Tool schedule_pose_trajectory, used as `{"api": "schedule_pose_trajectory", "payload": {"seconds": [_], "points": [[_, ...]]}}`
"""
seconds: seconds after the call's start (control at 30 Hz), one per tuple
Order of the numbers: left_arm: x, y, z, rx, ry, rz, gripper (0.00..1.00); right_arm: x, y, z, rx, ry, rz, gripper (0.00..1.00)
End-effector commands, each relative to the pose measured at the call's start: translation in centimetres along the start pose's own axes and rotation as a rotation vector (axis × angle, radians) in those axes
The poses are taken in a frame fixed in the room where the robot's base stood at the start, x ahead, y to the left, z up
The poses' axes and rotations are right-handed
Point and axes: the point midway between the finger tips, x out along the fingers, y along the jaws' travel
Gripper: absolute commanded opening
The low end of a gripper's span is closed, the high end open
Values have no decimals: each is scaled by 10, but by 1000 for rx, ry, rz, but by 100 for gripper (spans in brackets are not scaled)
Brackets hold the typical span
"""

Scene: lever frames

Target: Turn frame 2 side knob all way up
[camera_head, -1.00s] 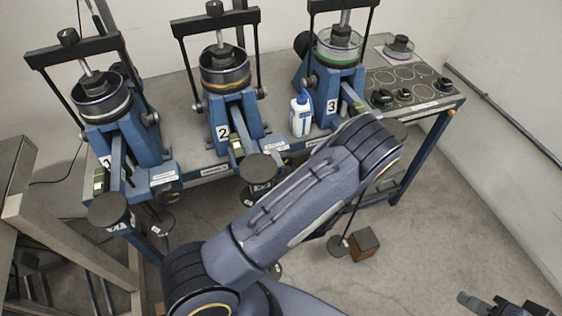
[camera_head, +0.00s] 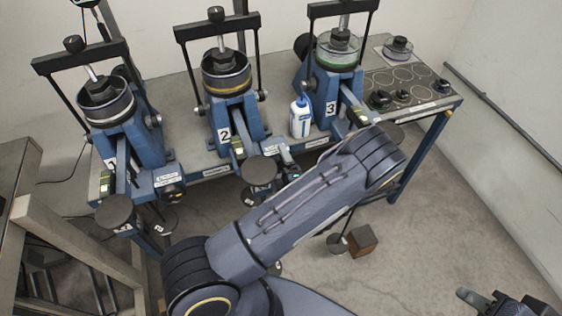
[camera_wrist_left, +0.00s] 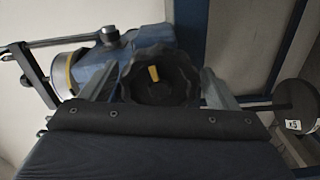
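Frame 2 (camera_head: 228,108) is the middle blue lever frame on the bench in the head view, with label 2 on its front. Its side knob is not clearly seen there, as my left arm covers that area. In the left wrist view a round black knob with a yellow mark (camera_wrist_left: 175,83) sits between the two fingers of my left gripper (camera_wrist_left: 160,75). The fingers are apart, one on each side, with a small gap visible. My right gripper (camera_head: 490,299) is at the bottom right, partly cut off, away from the bench.
Frame 1 (camera_head: 132,140) stands to the left and frame 3 (camera_head: 322,88) to the right. A white bottle (camera_head: 301,119) stands between frames 2 and 3. Round hanging weights (camera_head: 259,170) are in front of the bench. A brown block (camera_head: 363,241) is on the floor.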

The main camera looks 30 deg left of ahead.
Motion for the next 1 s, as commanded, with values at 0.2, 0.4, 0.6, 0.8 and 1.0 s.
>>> {"api": "schedule_pose_trajectory", "payload": {"seconds": [0.2, 0.4, 0.6, 0.8, 1.0], "points": [[-4, 0, 0, -1, -2, -1, 82, 0, 0, 0, 0, 0, 0, 36], [-26, 0, 1, -2, -4, -2, 82, 0, 0, 0, 0, 0, 0, 36], [-50, 0, 1, -2, -4, -1, 82, 0, 0, 0, 0, 0, 0, 36], [-61, 0, 0, -2, -2, -2, 82, 0, 0, 0, 0, 0, 0, 36], [-61, 0, 0, -2, -1, -2, 82, 0, 0, 0, 0, 0, 0, 36]]}}
